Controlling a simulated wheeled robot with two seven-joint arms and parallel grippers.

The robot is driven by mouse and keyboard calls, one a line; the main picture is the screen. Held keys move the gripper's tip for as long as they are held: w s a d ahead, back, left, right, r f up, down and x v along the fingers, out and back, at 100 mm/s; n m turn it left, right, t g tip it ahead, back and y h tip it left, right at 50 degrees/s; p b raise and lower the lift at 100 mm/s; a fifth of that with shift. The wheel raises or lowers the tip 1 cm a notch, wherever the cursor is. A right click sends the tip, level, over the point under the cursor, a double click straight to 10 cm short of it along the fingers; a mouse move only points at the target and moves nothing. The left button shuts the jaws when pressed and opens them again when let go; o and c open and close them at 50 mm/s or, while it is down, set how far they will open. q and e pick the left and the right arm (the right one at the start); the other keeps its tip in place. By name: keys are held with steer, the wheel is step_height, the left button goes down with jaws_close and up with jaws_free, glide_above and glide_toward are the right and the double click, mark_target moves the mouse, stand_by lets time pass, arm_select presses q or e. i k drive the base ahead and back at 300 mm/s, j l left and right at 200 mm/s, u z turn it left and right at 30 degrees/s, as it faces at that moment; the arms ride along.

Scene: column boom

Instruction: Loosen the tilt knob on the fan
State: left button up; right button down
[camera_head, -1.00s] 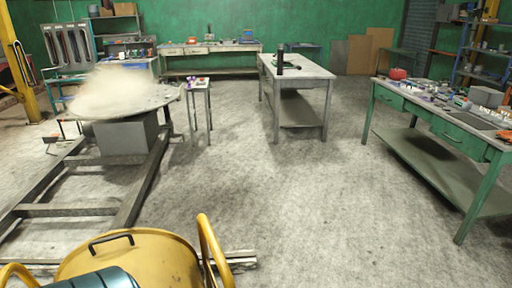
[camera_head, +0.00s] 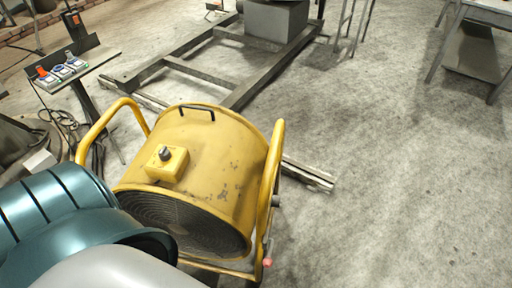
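The yellow drum fan (camera_head: 222,150) stands on the floor left of centre, held in a yellow tubular frame (camera_head: 270,175). Its dark front grille (camera_head: 185,222) faces down-left. A small black knob (camera_head: 276,201) sits at the fan's right side by the frame. A pinkish-red round end (camera_head: 267,262) shows low on that side. Another dark knob (camera_head: 165,153) stands on a yellow box on top of the drum. I cannot tell for sure which is the tilt knob. My teal and grey arm parts cover the lower left and hide part of the fan. Neither gripper is in view.
A small stand (camera_head: 72,72) with coloured sockets is at the left, with cables on the floor below. A dark metal floor frame (camera_head: 205,72) lies behind the fan. The concrete floor (camera_head: 390,190) to the right is clear.

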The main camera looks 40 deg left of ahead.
mark_target(276, 200)
steer(key=i+l+u, duration=0.2)
steer(key=u, duration=0.2)
steer(key=i+l+u, duration=0.15)
steer(key=l+u, duration=0.3)
steer(key=i+l+u, duration=0.1)
steer(key=u, duration=0.3)
steer(key=l+u, duration=0.4)
steer(key=i+l+u, duration=0.25)
steer(key=l, duration=0.7)
steer(key=l+u, duration=0.3)
steer(key=l, duration=0.65)
steer(key=l+u, duration=0.25)
steer(key=l, duration=0.7)
steer(key=k+l+u, duration=0.25)
steer(key=l, duration=0.7)
steer(key=i, duration=0.1)
